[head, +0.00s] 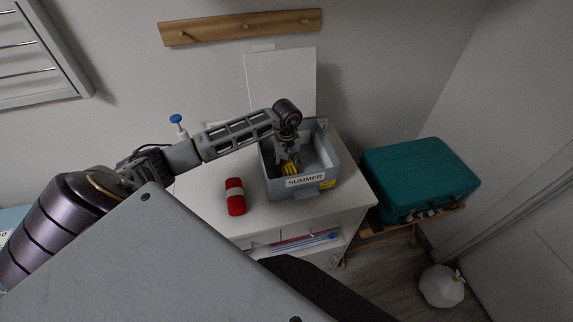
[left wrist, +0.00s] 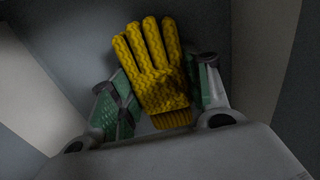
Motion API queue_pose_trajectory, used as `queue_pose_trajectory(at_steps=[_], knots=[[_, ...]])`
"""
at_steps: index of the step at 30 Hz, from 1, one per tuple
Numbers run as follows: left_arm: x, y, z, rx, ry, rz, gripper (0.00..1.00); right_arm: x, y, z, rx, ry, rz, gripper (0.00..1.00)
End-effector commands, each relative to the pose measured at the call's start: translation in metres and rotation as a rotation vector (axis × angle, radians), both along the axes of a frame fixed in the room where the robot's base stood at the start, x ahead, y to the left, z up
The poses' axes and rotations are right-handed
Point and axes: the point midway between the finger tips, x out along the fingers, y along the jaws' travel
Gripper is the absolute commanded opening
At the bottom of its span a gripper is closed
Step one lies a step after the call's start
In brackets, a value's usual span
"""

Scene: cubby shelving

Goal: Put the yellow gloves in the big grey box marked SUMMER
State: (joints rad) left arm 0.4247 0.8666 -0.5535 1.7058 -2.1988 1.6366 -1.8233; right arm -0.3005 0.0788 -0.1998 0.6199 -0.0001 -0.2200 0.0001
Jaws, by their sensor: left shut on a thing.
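The grey box (head: 326,153) marked SUMMER stands on the white cabinet, with its pale lid raised at the back. My left gripper (head: 288,158) reaches down inside the box from above. It is shut on the yellow gloves (head: 290,168), which are inside the box walls near the front left. In the left wrist view the yellow gloves (left wrist: 155,65) lie between the two green-padded fingers of my left gripper (left wrist: 160,100), knitted fingers pointing away. I cannot tell whether the gloves touch the box floor. My right gripper is not in view.
A blue-topped bottle (head: 177,122) stands behind my arm. A teal suitcase (head: 418,175) sits on a stand at right. A white bag (head: 441,286) is on the floor.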

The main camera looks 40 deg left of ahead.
Motion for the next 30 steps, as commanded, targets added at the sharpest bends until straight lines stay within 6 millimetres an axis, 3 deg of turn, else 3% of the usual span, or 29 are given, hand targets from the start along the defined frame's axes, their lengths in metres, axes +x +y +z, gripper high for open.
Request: queue_pose_trajectory(at_steps=[18, 19, 21, 24, 30], knots=[[0.0002, 0.0001, -0.0117, 0.0, -0.001, -0.001, 0.19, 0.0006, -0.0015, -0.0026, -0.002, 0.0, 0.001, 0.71], [0.0001, -0.0001, -0.0113, -0.001, -0.001, -0.001, 0.51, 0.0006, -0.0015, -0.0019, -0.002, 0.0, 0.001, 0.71], [0.0001, -0.0001, -0.0109, -0.001, -0.001, -0.001, 0.6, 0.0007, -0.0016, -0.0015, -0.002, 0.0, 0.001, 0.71], [0.0001, -0.0001, -0.0108, -0.001, -0.001, 0.0, 0.69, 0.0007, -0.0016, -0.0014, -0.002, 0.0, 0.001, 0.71], [0.0001, -0.0001, -0.0108, -0.001, -0.001, 0.0, 0.69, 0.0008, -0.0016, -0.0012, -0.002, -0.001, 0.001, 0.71]])
